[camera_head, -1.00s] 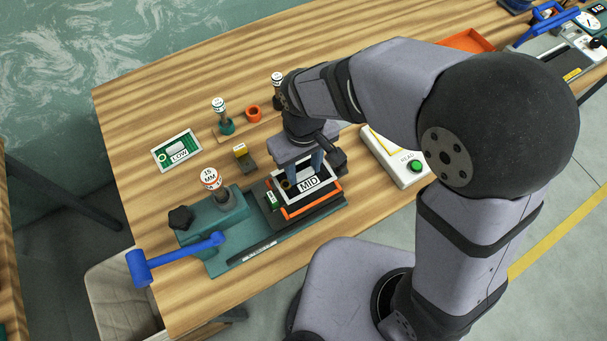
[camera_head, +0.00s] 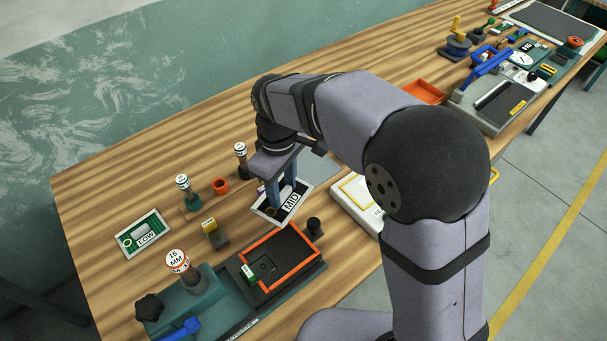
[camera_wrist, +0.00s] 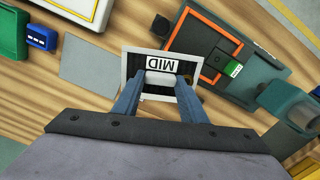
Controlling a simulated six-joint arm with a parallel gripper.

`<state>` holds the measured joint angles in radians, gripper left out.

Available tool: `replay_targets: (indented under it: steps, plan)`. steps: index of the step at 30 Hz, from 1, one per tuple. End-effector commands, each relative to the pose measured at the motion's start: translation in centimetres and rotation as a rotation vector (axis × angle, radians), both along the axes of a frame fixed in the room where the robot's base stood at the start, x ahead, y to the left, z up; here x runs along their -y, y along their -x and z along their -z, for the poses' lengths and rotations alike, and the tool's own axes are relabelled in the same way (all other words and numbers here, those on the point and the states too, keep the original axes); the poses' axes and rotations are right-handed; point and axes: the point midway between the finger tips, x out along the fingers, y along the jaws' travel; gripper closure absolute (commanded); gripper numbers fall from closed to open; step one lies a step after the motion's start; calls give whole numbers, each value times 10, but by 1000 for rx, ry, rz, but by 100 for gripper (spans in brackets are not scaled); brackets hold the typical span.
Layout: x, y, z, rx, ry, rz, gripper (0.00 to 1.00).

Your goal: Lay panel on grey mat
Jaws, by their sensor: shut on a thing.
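The panel, a white-framed plate marked MID (camera_head: 291,203), hangs from my gripper (camera_head: 283,203). In the wrist view the panel (camera_wrist: 163,68) lies below my fingers (camera_wrist: 160,82), which are shut on its pale central handle. It appears raised clear of the fixture; its height over the table is hard to judge. A plain grey patch (camera_head: 320,170) lies on the table just beyond my gripper, partly hidden by my arm; it also shows in the wrist view (camera_wrist: 88,62), left of the panel. A large dark grey mat (camera_head: 556,24) lies at the far right end.
The orange-edged fixture (camera_head: 285,262) stands in front, with a black post (camera_head: 314,228) near its corner. A white box (camera_head: 352,200) is to the right. The LOW panel (camera_head: 142,234), stamps and an orange ring (camera_head: 220,186) are left. An orange tray (camera_head: 424,92) lies behind my arm.

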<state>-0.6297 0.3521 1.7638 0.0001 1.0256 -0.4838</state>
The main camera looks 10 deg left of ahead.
Motion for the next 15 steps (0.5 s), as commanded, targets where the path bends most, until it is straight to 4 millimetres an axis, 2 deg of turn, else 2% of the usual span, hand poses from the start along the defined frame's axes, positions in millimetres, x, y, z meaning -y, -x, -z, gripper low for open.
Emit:
replay_targets:
  steps: [1,6,9,15]
  plan:
    - [4,-19,8,0,0,-43,87]
    - [21,-70,17,0,0,-216,87]
    - [32,-93,23,0,0,-301,87]
    - [48,-122,29,0,0,-417,87]
